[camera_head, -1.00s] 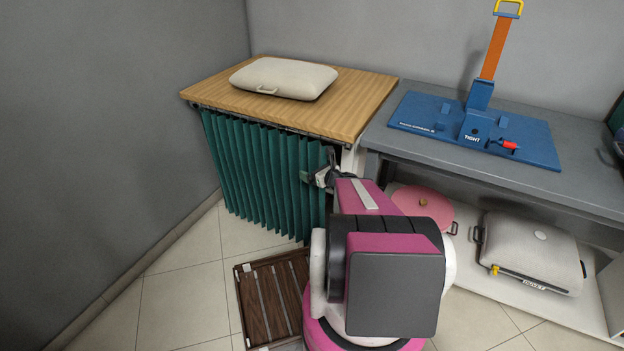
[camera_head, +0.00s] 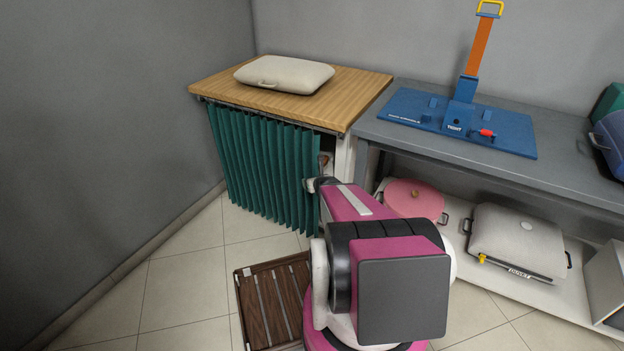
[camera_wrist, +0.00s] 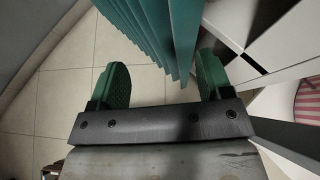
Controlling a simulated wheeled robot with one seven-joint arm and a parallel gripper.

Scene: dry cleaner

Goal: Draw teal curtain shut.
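The teal curtain (camera_head: 262,170) hangs in pleats from a rail under the wooden counter top (camera_head: 360,92). It covers most of the front from the left. A narrow gap (camera_head: 327,162) shows between its right edge and the white side panel. My gripper (camera_head: 314,184) is at the curtain's right edge, below the counter corner. In the wrist view, my gripper (camera_wrist: 163,82) is open, with green fingers apart. The curtain (camera_wrist: 165,30) hangs ahead, its near edge reaching between the fingers, closer to the right one. Whether it touches a finger, I cannot tell.
A cream cushion-like press (camera_head: 285,75) lies on the counter. A grey table (camera_head: 560,185) with a blue stand (camera_head: 460,122) is at right, with a shelf below. A brown slatted mat (camera_head: 268,300) lies on the floor beside my base. Floor at left is clear.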

